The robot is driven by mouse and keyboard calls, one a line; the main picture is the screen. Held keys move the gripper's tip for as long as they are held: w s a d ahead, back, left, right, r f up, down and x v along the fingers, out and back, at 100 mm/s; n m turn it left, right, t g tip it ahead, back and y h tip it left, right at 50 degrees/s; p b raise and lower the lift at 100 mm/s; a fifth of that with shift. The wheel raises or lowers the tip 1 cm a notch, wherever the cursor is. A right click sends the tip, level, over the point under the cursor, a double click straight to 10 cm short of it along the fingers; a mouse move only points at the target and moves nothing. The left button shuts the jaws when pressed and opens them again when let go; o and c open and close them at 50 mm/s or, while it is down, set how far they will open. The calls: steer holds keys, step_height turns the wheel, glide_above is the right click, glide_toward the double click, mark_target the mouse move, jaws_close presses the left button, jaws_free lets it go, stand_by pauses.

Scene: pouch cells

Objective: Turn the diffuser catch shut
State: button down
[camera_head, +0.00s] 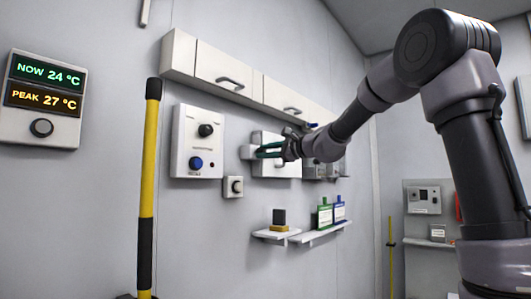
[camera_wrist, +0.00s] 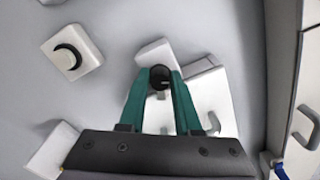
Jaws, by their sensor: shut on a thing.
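In the wrist view, the green fingers of my gripper (camera_wrist: 160,86) are closed around a round black knob (camera_wrist: 160,72). The knob stands on a white fitting (camera_wrist: 152,50) at the edge of a white wall box (camera_wrist: 215,88), and seems to be the diffuser catch. In the head view my gripper (camera_head: 259,151) reaches in from the right to the left edge of the white wall box (camera_head: 283,168). The fingers hide the knob there. The turn angle of the catch cannot be read clearly.
A white panel (camera_head: 180,152) with a black and a blue knob is left of the box, with a small knob unit (camera_head: 233,187) below. Cabinets (camera_head: 220,66) hang above. A yellow-black pole (camera_head: 148,185) stands in front.

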steer(key=shift+n, duration=2.2)
steer(key=c, duration=0.6)
jaws_free()
steer(key=v, duration=1.1)
steer(key=shift+a+f, duration=0.1)
